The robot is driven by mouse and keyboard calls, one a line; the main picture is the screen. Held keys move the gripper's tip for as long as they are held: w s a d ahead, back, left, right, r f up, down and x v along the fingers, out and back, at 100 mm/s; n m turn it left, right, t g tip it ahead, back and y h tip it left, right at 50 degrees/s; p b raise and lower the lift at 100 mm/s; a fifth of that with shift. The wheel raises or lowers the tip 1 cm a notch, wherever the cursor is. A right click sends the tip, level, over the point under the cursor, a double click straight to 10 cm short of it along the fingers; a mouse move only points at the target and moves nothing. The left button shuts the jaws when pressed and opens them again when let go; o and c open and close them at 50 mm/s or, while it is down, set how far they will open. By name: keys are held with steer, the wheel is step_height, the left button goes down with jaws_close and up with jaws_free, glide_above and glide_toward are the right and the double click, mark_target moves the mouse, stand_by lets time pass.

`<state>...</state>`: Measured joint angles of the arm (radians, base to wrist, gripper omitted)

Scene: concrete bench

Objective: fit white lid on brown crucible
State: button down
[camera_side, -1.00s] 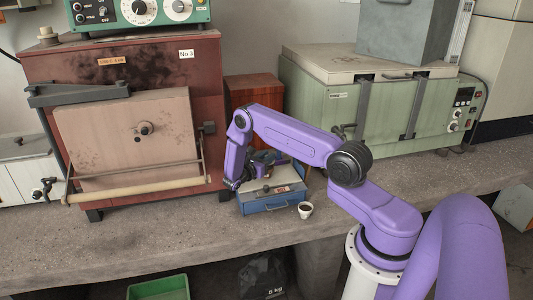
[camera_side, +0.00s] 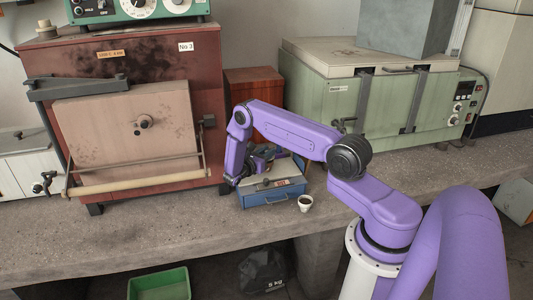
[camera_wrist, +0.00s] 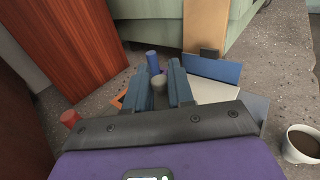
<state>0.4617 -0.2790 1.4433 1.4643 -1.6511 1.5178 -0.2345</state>
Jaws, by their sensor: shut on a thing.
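My gripper (camera_wrist: 159,72) has its two blue fingers closed around a small grey-beige round piece (camera_wrist: 159,86) in the wrist view. I cannot tell for sure that this piece is the white lid, as the fingers hide much of it. In the side view my gripper (camera_side: 263,159) is low behind a blue box, small and partly covered. A small cup-shaped crucible (camera_side: 305,203), pale outside and dark brown inside, stands upright at the box's right front corner. It also shows at the lower right of the wrist view (camera_wrist: 301,146), apart from my fingers.
The blue box (camera_side: 271,197) with a grey top stands between my gripper and the bench front. A reddish-brown wooden box (camera_side: 254,92) is close behind. A red furnace (camera_side: 140,65) stands left, a green one (camera_side: 325,92) right.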

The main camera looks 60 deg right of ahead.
steer(key=shift+f, duration=0.75)
steer(key=c, duration=0.9)
jaws_free()
steer(key=shift+a, duration=0.1)
steer(key=shift+a, duration=0.3)
steer(key=a, duration=0.2)
steer(key=shift+w+a, duration=0.2)
steer(key=shift+a, duration=0.15)
step_height(320, 180, up, 7)
steer(key=shift+d, duration=0.25)
steer(key=shift+s+r, duration=0.1)
